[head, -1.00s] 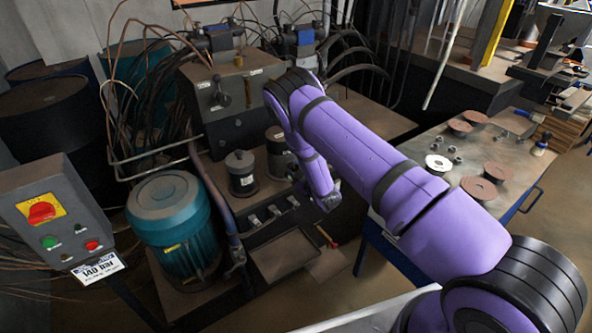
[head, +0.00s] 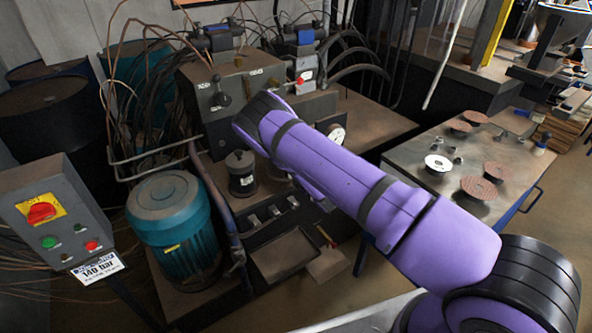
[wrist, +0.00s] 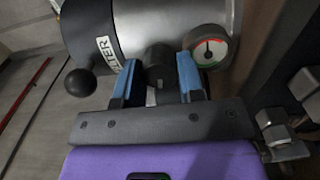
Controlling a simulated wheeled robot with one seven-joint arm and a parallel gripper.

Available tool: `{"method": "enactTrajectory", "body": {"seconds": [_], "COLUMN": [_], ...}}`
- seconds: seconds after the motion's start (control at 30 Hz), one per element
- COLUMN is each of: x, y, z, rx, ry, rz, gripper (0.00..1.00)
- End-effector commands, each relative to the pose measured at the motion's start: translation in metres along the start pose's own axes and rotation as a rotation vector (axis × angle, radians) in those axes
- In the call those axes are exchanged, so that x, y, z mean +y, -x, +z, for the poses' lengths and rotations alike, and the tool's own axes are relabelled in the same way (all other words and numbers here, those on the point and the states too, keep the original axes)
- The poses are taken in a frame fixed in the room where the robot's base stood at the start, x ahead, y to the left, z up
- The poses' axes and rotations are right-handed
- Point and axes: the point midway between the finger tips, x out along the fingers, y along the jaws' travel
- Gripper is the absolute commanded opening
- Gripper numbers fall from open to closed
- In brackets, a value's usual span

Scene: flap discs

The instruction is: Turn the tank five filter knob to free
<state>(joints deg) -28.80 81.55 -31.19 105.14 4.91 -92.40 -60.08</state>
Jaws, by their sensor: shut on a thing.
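In the wrist view my gripper (wrist: 157,70) has its two blue-padded fingers on either side of a dark knob (wrist: 158,55), and is shut on it. The knob sits against the filter body, a grey and black cylinder (wrist: 145,22) with a white label whose visible letters end in "TER". A small light mark shows low between the fingers; the knob's setting cannot be read. In the head view my purple arm covers the gripper and the knob.
A round gauge (wrist: 207,47) is close right of the fingers, and a black ball handle (wrist: 81,82) is to their left. In the head view a dark canister (head: 241,174) stands left of my arm, and a teal motor (head: 175,222) further left. A table with discs (head: 438,162) stands right.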

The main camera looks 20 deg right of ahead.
Motion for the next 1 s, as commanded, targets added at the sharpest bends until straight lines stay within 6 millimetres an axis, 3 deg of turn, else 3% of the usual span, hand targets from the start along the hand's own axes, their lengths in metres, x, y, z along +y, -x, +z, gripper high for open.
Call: {"method": "enactTrajectory", "body": {"seconds": [0.33, 0.87, 0.9, 1.0], "x": [-0.0019, -0.0020, -0.0020, -0.0016], "y": [0.0018, 0.0019, 0.0020, 0.0016], "z": [0.0009, 0.0010, 0.0010, 0.0008], "rx": [-0.002, -0.002, -0.002, -0.002], "ry": [0.132, 0.152, 0.152, 0.151], "rz": [-0.005, -0.006, -0.006, -0.005], "gripper": [0.12, 0.12, 0.43, 0.61]}}
